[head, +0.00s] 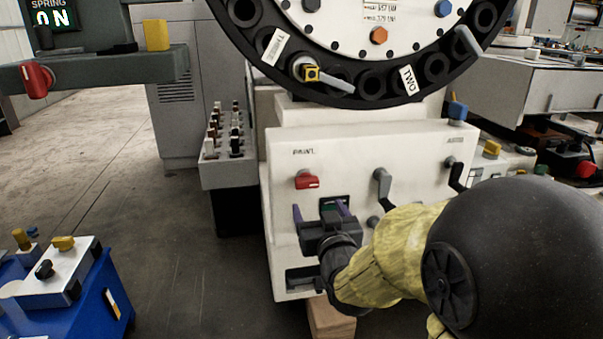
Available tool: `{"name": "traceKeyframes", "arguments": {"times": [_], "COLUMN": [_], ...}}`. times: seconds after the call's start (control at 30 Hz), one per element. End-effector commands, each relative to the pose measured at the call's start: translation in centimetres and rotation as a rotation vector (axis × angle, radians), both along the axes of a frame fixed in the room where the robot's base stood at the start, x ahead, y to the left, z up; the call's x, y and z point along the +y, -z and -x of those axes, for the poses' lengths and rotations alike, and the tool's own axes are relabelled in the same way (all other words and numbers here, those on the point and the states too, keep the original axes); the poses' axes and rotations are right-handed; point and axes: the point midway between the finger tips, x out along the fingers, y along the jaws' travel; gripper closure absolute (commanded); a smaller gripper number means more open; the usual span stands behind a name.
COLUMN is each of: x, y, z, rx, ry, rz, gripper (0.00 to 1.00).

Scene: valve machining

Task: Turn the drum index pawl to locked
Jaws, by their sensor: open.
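A white control panel (345,150) stands below a black drum (350,85). A red knob (308,180) sits at the panel's upper left, under a small blurred label that may read "PAWL"; I cannot tell its marked position. My gripper (320,211) is open, its two purple-tipped fingers pointing at the panel just below the red knob. It appears apart from the knob. A small dark and green window (333,203) shows between the fingers, partly hidden by them. Nothing is seen held.
Grey levers (382,182) and a black lever (456,175) stick out right of my gripper. My arm covers the lower right. Blue cart (90,305) stands at lower left; floor between is open.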

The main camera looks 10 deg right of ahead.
Motion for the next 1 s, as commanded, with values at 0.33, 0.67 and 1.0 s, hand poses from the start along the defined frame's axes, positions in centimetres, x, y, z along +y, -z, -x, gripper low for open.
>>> {"name": "traceKeyframes", "arguments": {"times": [0.33,0.67,1.0], "x": [0.1,0.3,0.2], "y": [-0.4,-0.5,-0.4], "z": [-2.3,-3.5,-4.3], "rx": [0.002,0.003,0.002], "ry": [-0.002,-0.005,-0.004], "rz": [0.0,0.0,0.0], "gripper": [0.25,0.25,0.25]}}
